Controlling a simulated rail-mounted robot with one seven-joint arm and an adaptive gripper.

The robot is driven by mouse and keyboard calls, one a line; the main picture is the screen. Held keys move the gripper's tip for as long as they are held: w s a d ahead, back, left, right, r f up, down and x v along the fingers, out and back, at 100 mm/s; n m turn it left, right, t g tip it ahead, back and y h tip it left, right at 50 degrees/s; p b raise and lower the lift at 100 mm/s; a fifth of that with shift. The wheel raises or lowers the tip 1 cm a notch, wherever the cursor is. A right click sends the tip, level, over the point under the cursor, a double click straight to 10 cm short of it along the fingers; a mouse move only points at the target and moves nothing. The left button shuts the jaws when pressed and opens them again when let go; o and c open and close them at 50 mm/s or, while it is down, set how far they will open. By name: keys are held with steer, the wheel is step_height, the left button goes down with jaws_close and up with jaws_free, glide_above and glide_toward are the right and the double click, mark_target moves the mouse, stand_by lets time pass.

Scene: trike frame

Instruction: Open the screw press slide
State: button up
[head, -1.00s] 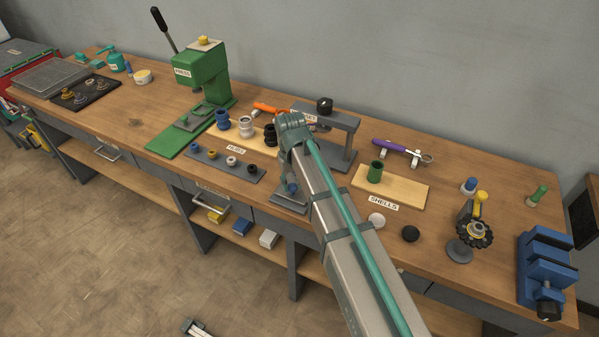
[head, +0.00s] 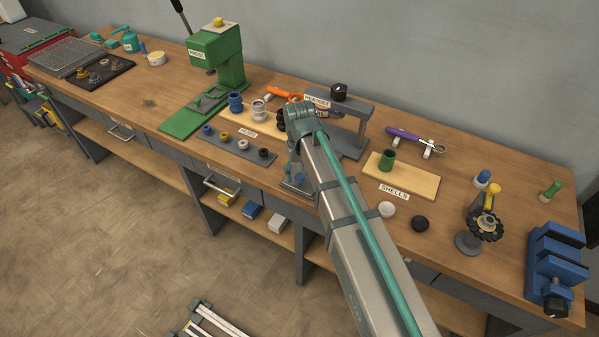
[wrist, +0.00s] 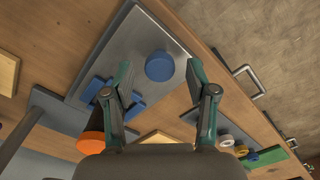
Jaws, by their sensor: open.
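The screw press (head: 362,112) is a grey frame with a black knob (head: 339,91) on top, standing mid-bench behind my arm. Its flat grey slide plate (wrist: 140,45) reaches toward the bench's front edge and carries a round blue knob (wrist: 159,66) and blue blocks (wrist: 95,90). The blue knob shows small in the head view (head: 299,178). My gripper (wrist: 160,76) is open over the plate, one finger on each side of the blue knob in the picture. Contact with the knob and height above it cannot be told. My arm hides part of the press.
The green press (head: 218,65) and a grey strip of small rings (head: 240,148) lie to the left. The shells board (head: 415,180) with a green cup is to the right. Drawer handles (wrist: 248,80) line the bench front. An orange-handled tool (head: 280,96) lies behind.

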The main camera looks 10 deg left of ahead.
step_height(320, 180, up, 12)
stand_by(0.6)
stand_by(0.4)
